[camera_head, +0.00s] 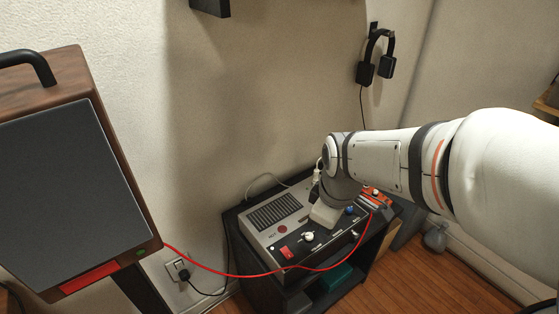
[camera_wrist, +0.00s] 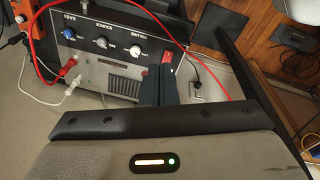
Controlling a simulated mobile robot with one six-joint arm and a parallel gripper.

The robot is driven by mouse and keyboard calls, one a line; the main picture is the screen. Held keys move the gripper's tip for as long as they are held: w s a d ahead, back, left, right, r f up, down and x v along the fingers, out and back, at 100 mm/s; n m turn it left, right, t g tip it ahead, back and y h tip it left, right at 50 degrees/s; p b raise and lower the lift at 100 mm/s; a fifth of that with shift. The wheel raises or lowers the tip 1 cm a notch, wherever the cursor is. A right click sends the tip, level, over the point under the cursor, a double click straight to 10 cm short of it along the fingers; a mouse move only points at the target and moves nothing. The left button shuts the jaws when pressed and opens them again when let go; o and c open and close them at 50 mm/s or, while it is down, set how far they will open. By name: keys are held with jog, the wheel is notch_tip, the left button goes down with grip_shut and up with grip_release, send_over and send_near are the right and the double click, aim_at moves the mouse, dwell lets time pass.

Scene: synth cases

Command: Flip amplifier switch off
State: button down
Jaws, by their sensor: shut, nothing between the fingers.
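The amplifier (camera_head: 262,236) is a grey and black box with a grille and knobs, on a black shelf unit. Its red switch (camera_head: 287,253) sits at the lower left of the black panel. In the wrist view the amplifier (camera_wrist: 122,80) shows its knobs, and the red switch (camera_wrist: 168,57) shows just beyond my fingertips. My gripper (camera_wrist: 160,70) is shut and empty, with the dark fingers together, pointing at the switch area. I cannot tell whether the fingertips touch the switch, or which way it is set. In the head view my wrist hides part of the amplifier, and the fingers are not clear.
A red cable (camera_head: 235,276) runs from a large wooden speaker (camera_head: 65,175) across the amplifier's front. In the wrist view a red plug (camera_wrist: 69,66) and white plugs sit in the amplifier. An orange device (camera_head: 373,197) stands right of the amplifier. Headphones (camera_head: 377,55) hang on the wall.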

aim_at(284, 251)
jog(key=w+a+f+n, duration=0.4)
jog(key=a+n, duration=0.3)
jog(key=n, duration=0.7)
jog(key=shift+w+g+p, duration=0.3)
jog(key=shift+w+p, duration=0.1)
jog(key=shift+w, duration=0.25)
jog(key=f, duration=0.4)
jog(key=w+f+b, duration=0.1)
jog(key=f, duration=0.4)
jog(key=a+f+b, duration=0.1)
jog(key=f, duration=0.4)
jog(key=shift+w, duration=0.15)
